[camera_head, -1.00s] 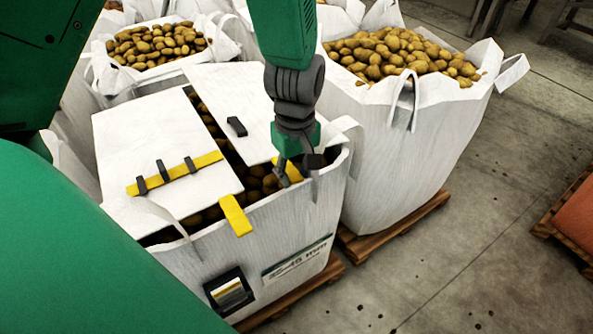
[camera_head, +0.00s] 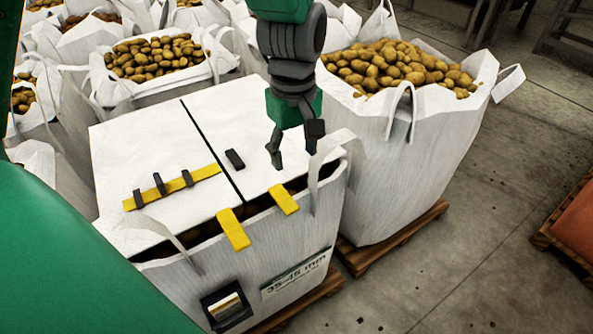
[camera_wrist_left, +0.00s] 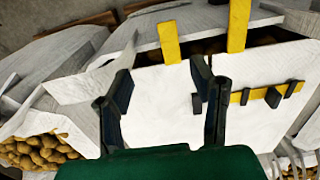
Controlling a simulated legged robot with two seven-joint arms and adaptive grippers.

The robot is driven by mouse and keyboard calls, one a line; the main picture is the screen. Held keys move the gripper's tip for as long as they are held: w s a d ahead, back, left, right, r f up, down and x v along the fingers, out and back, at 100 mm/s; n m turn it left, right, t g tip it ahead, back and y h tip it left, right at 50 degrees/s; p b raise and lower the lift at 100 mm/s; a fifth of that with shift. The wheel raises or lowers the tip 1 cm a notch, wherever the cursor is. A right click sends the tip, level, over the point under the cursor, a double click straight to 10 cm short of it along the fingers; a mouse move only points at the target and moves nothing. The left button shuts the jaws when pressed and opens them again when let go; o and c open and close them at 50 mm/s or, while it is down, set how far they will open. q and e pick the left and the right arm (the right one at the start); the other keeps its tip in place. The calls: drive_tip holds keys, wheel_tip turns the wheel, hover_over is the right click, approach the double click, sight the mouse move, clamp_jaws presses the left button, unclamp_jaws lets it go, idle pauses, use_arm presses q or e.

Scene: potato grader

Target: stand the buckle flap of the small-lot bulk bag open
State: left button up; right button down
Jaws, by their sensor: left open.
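The small-lot bulk bag (camera_head: 310,222) is white, with a printed label on its front. Two white flaps lie over its top, with a narrow dark gap between them. The left flap (camera_head: 145,148) carries a yellow strap (camera_head: 205,173) with several dark loops; the right flap (camera_head: 225,112) carries one small dark block (camera_head: 235,159). A yellow tab hangs at each flap's front edge, left (camera_head: 233,229) and right (camera_head: 284,199). My right gripper is out of view.
More filled bags (camera_head: 155,87) crowd behind. Bare concrete floor (camera_head: 480,240) lies at the front right.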

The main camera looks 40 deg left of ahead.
use_arm(q)
drive_tip(key=shift+a+r, duration=0.15)
drive_tip(key=shift+r, duration=1.55)
